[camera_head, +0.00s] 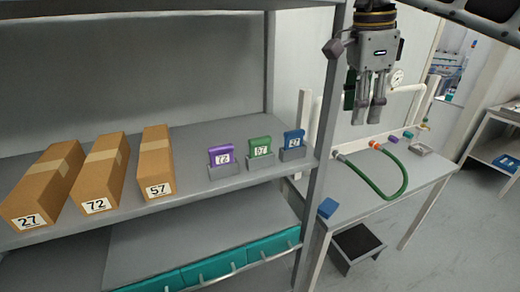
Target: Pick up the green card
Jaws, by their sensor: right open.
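The green card (260,146) stands upright in a small grey holder on the shelf, with a white label that seems to read 57. A purple card (221,154) stands in a holder to its left and a blue card (293,139) in one to its right. My right gripper (368,122) hangs at the upper right with its fingers pointing down. It is open and empty, apart from the cards and to the right of the shelf post. My left gripper is not in view.
Boxes labelled 27 (40,190), 72 (100,176) and 57 (156,165) stand on the shelf's left. A grey post (322,130) separates the shelf from a side table (355,185) with a green hose (385,194). Shelf space before the cards is clear.

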